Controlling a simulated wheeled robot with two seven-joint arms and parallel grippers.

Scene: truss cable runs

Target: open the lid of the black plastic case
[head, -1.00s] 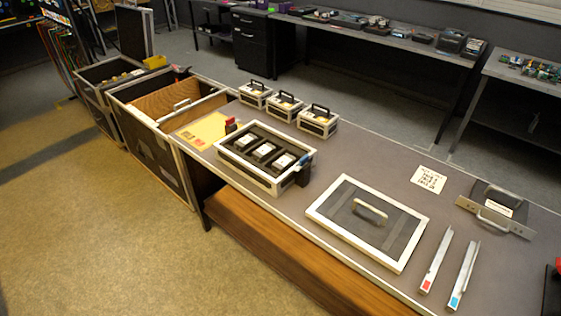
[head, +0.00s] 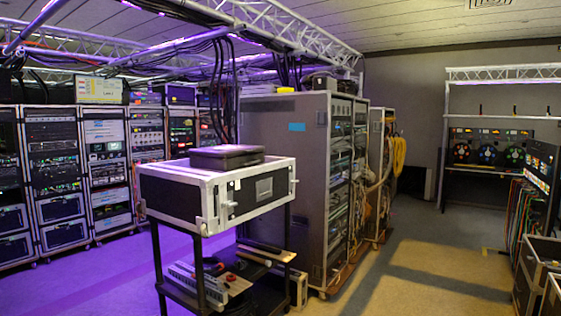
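A black plastic case (head: 226,157) lies flat with its lid shut. It sits on top of a white-and-black rack box (head: 218,193), which stands on a black cart. The case is left of the picture's middle, some way in front of me. Its latches are too small to make out. Neither of my grippers shows in the head view.
The cart's lower shelf (head: 190,303) holds tools and loose parts. A tall grey rack (head: 285,165) with cables stands behind it. Several equipment racks (head: 105,165) line the left. Open floor (head: 420,275) lies to the right, with road cases (head: 535,270) at the right edge.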

